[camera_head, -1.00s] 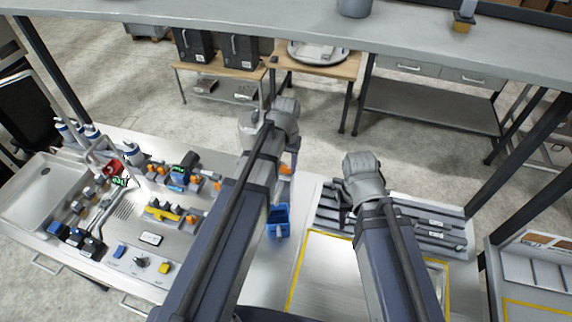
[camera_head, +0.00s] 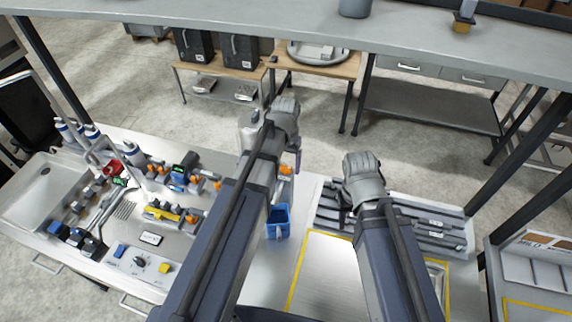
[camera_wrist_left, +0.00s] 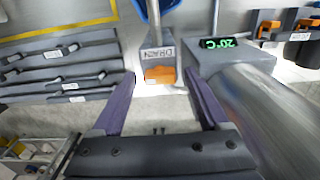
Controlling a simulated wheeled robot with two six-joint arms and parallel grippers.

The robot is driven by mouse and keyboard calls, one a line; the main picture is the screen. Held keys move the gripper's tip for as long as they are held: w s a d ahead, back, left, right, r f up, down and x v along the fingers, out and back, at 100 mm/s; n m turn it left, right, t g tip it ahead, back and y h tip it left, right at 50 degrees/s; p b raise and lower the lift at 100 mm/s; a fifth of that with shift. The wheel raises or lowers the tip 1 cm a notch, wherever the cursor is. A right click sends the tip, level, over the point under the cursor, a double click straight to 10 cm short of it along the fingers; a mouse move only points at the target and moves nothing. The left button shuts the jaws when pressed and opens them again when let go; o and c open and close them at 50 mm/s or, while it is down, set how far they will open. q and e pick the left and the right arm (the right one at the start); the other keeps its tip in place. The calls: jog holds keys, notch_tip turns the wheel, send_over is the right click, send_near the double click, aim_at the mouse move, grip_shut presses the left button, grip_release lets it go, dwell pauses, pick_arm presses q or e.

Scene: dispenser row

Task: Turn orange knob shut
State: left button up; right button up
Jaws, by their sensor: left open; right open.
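An orange knob (camera_wrist_left: 160,75) sits on a grey fitting labelled DRAIN (camera_wrist_left: 157,54) in the left wrist view. Orange also shows beside my left arm in the head view (camera_head: 286,170). My left gripper (camera_wrist_left: 158,92) is open, its two purple fingers spread to either side of the knob; I cannot tell whether they touch it. In the head view my left gripper (camera_head: 296,160) is mostly hidden behind its own arm. My right gripper (camera_head: 348,197) is over the grey slotted rack, mostly hidden by its wrist, and holds nothing that I can see.
A large metal cylinder (camera_wrist_left: 262,110) with a green temperature display (camera_wrist_left: 218,43) stands close to my left gripper's right finger. A blue bucket (camera_head: 278,222) is near the drain. Other orange valves and bottles crowd the counter at left. The grey rack (camera_head: 430,228) lies at right.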

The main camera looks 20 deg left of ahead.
aim_at(286, 167)
pick_arm(q)
jog(key=shift+r+p, duration=3.9)
jog(key=shift+r, duration=0.05)
pick_arm(e)
notch_tip(286, 167, up, 8)
pick_arm(q)
jog(key=shift+f, duration=0.15)
pick_arm(e)
jog(key=shift+s+f, duration=0.1)
jog(key=shift+f, duration=0.05)
